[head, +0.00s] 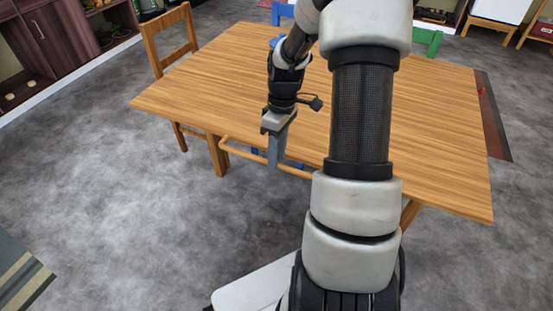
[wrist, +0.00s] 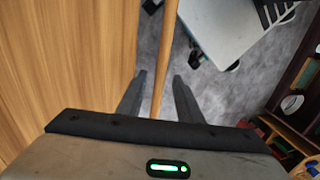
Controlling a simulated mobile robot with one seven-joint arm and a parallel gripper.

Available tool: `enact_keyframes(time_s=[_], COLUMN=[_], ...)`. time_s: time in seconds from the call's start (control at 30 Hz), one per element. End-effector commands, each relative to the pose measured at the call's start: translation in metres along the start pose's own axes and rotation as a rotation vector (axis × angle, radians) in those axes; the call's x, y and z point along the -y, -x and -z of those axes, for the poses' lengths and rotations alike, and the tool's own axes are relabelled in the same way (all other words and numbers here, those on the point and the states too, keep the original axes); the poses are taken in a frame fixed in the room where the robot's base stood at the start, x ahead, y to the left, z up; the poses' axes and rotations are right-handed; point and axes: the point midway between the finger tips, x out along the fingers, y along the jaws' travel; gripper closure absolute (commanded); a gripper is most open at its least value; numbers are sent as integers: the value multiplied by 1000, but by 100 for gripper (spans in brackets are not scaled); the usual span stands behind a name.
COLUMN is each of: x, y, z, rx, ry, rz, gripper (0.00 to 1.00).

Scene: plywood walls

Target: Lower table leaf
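The wooden table (head: 210,85) shows a broad, flat top with no clear leaf seam; the leaf appears level with the rest. A thin wooden bar (head: 240,143) runs just outside and below its near edge. My gripper (head: 275,155) points down at this edge, over the bar. In the wrist view my gripper (wrist: 160,90) has its two fingers apart, with the bar (wrist: 168,62) running between them and a gap on either side. The tabletop (wrist: 60,60) fills the left of that view. My arm hides part of the table's middle and near edge.
A wooden chair (head: 170,40) stands at the table's left, and blue and green chairs (head: 430,40) are behind it. Dark cabinets (head: 45,40) stand at far left. Grey floor (head: 150,220) at front left is free. My base shows at the bottom.

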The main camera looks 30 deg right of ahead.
Motion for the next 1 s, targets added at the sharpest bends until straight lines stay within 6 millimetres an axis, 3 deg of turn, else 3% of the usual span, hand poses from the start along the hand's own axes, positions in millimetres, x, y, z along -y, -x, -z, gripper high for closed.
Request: enact_keyframes(time_s=[0.37, 0.57, 1.0], x=[0, 0, -5], y=[-7, -7, -15], z=[0, 0, -4], rx=[1, 1, 1], ry=[0, 0, -1], rz=[0, 0, 2], gripper=[67, 100, 100])
